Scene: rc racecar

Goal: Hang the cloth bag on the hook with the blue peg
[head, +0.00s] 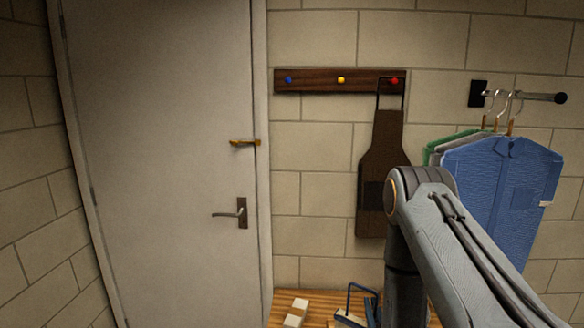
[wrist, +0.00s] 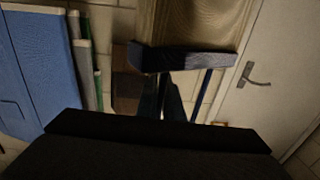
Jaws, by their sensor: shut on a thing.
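The cloth bag (wrist: 195,25) is beige with a blue band and blue straps. It fills the upper middle of the wrist view. My gripper (wrist: 168,106) is shut on its strap, though the grip itself is partly hidden. In the head view the bag's blue handle (head: 350,296) rises at the bottom edge beside my arm; most of the bag is out of frame. The blue peg (head: 288,80) is at the left end of the dark wooden rail (head: 315,84) on the wall. It is bare and well above the bag.
A yellow peg (head: 341,80) is bare; a red peg (head: 395,81) holds a brown apron (head: 385,165). Garments (head: 500,190) hang at the right. A door (head: 165,150) stands left. A wooden bench (head: 277,312) below carries a pale block (head: 296,312). Wall below the blue peg is clear.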

